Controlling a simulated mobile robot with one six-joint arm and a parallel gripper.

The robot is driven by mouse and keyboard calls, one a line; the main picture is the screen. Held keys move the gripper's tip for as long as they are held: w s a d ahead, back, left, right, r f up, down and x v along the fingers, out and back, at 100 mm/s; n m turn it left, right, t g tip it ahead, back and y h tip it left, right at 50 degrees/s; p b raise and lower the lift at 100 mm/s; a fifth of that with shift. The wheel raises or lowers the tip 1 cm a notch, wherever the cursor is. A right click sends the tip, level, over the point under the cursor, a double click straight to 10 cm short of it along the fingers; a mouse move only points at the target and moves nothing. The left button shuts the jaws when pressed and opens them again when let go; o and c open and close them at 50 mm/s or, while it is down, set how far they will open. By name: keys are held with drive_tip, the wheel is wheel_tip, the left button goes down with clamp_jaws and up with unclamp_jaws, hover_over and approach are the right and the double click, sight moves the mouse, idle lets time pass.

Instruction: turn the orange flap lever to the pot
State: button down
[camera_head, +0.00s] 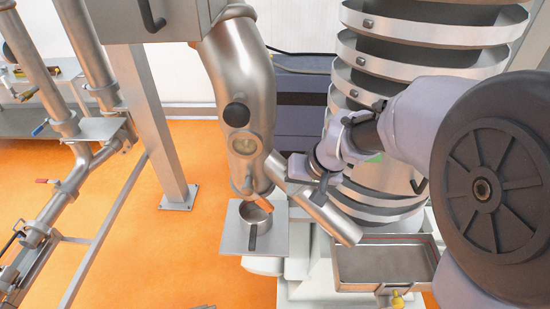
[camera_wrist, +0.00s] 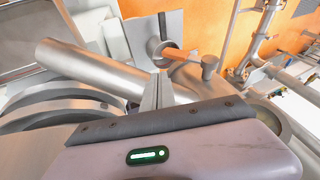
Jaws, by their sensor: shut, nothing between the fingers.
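The orange flap lever (camera_head: 262,210) is at the lower end of a steel pipe, which splits there into a branch sloping down to the right. In the wrist view the lever (camera_wrist: 180,53) is a short orange bar beside a grey round knob. The pot (camera_head: 251,237) is a small steel cup with a dark handle, standing on a square plate under the pipe. The pot's rim (camera_wrist: 155,48) is partly visible in the wrist view. My gripper (camera_wrist: 158,88) is shut and empty, apart from the lever. In the head view it is near the pipe, above and right of the lever.
The sloping branch pipe (camera_head: 325,215) ends above a shallow metal tray (camera_head: 385,262) at the right. A large ringed steel column (camera_head: 400,65) stands behind my arm. A steel frame and pipes (camera_head: 75,200) stand at the left. Orange floor lies between.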

sight(270, 204)
drive_tip(key=a+f, duration=0.1)
drive_tip(key=f, duration=0.1)
drive_tip(key=w+a+f, duration=0.1)
drive_tip(key=f, duration=0.1)
drive_tip(key=a+f, duration=0.2)
drive_tip(key=shift+w+a, duration=0.1)
drive_tip(key=shift+w, duration=0.3)
drive_tip(key=shift+a+f, duration=0.3)
drive_tip(key=shift+a, duration=0.05)
